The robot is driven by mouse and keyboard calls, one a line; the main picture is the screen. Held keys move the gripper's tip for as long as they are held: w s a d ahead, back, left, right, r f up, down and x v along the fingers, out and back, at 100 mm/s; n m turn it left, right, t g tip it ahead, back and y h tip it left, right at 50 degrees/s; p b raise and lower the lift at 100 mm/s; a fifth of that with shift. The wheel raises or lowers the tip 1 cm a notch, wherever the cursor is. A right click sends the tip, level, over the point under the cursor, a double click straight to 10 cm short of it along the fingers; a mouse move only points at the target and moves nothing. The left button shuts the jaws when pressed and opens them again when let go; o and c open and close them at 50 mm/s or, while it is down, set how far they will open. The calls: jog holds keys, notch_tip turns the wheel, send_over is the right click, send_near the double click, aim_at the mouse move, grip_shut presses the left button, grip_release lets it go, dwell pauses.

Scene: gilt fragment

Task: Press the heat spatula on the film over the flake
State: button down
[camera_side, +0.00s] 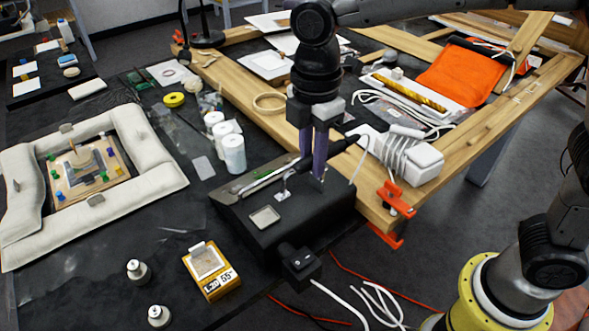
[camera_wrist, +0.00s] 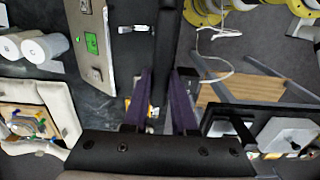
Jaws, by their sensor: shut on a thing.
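My gripper (camera_side: 314,172) has purple fingers and is shut on the black handle (camera_side: 335,149) of the heat spatula, over the black control box. The dark handle also runs between the fingers in the wrist view (camera_wrist: 168,45). I cannot make out the spatula's tip, or whether it still touches its rest. The gilt fragment (camera_side: 68,184) lies at the left, ringed by pale padded cushions (camera_side: 157,155), with small coloured pieces around it. The fragment also shows at the left edge of the wrist view (camera_wrist: 22,122). Film and flake are too small to tell apart.
The black control box (camera_side: 305,226) stands below my gripper. A wooden frame (camera_side: 245,82) lies behind. Dark tabletop is clear near the front left.

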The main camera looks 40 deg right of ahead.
jog(key=s+d+r, duration=0.5)
jog(key=s, duration=0.3)
jog(key=w+a+m, duration=0.7)
jog(key=a+m, duration=0.3)
jog(key=a+f+m, duration=0.2)
jog(key=a+f, duration=1)
jog(key=shift+w+a+f, duration=0.15)
jog(key=shift+w+a, duration=0.1)
jog(key=shift+w, duration=0.05)
jog(key=shift+f, duration=0.1)
jog(key=shift+f, duration=2.65)
jog(key=shift+f, duration=0.3)
dwell(1.7)
